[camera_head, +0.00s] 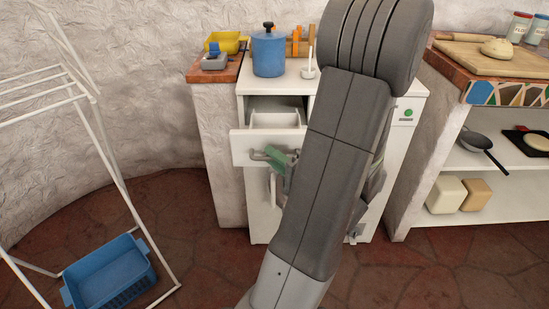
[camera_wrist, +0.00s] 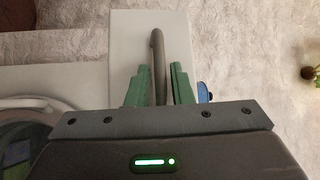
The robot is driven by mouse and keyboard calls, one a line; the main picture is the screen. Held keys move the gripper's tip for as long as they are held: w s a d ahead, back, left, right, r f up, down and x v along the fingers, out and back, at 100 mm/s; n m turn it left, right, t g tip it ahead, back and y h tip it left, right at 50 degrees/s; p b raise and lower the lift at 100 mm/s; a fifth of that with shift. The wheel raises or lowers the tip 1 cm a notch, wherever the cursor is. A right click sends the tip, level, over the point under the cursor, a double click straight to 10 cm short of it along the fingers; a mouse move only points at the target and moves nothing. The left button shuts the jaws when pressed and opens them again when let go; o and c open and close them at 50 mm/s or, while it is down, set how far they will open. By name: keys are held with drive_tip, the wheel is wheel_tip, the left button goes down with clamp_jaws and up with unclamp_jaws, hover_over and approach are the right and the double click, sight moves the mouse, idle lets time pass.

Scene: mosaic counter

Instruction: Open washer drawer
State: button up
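The white washer (camera_head: 392,150) stands against the wall, partly hidden behind my arm. Its drawer (camera_head: 240,149) at the upper left is pulled out, and its inside shows behind the white front. The drawer's grey bar handle (camera_head: 258,155) also shows in the wrist view (camera_wrist: 158,62). My gripper (camera_wrist: 158,78) has its green fingers on either side of the handle, with small gaps visible. The gripper is open around the bar and does not look clamped. In the head view my gripper (camera_head: 279,160) is at the drawer front, partly hidden by my arm.
A blue pot (camera_head: 269,52) and a white ladle (camera_head: 310,66) are on top of the washer. A white drying rack (camera_head: 108,160) and a blue basket (camera_head: 109,277) are at left. A shelf unit (camera_head: 500,205) stands at right. Floor between rack and washer is clear.

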drive_tip(key=v, duration=1.3)
drive_tip(key=shift+s+d, duration=0.25)
drive_tip(key=shift+d, duration=0.1)
idle(0.3)
drive_tip(key=x, duration=1.4)
drive_tip(key=shift+s, duration=0.1)
